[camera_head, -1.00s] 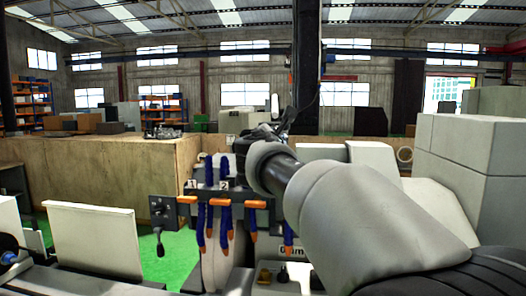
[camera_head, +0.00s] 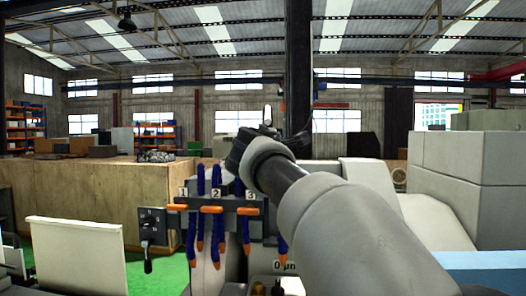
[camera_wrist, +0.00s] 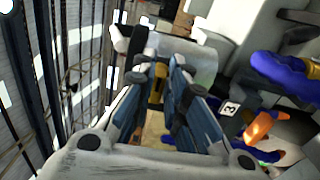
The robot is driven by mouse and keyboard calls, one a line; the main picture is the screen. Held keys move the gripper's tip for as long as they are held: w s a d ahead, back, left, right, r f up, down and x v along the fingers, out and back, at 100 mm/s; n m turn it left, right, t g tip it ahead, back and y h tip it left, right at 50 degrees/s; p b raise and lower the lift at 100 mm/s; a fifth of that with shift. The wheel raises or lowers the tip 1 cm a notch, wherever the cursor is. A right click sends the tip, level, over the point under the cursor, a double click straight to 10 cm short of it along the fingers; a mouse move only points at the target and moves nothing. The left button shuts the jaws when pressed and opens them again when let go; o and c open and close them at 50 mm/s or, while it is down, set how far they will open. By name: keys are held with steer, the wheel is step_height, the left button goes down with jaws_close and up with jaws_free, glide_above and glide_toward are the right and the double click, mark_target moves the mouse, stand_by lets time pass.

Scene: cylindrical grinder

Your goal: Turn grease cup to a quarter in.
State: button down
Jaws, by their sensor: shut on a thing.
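In the wrist view, a small brass-yellow piece (camera_wrist: 157,84), which looks like the grease cup, sits between the fingers of my gripper (camera_wrist: 160,78). The fingers are closed in on it, and only part of it shows between them. In the head view my arm reaches forward to the machine, with the wrist just above and behind the numbered hose bracket (camera_head: 232,206). My forearm and wrist hide the fingertips and the cup in that view. The cup's turn position cannot be read.
Blue hoses with orange tips (camera_head: 215,240) hang close below my wrist; they also show right of my gripper in the wrist view (camera_wrist: 283,75). A switch box (camera_head: 152,224) with a lever stands left. Grey machine housing (camera_head: 460,180) fills the right. A wooden partition (camera_head: 70,200) stands behind.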

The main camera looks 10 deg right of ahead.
steer(key=shift+f, duration=0.1)
stand_by(0.5)
steer(key=c, duration=1.6)
jaws_free()
steer(key=v, duration=1.2)
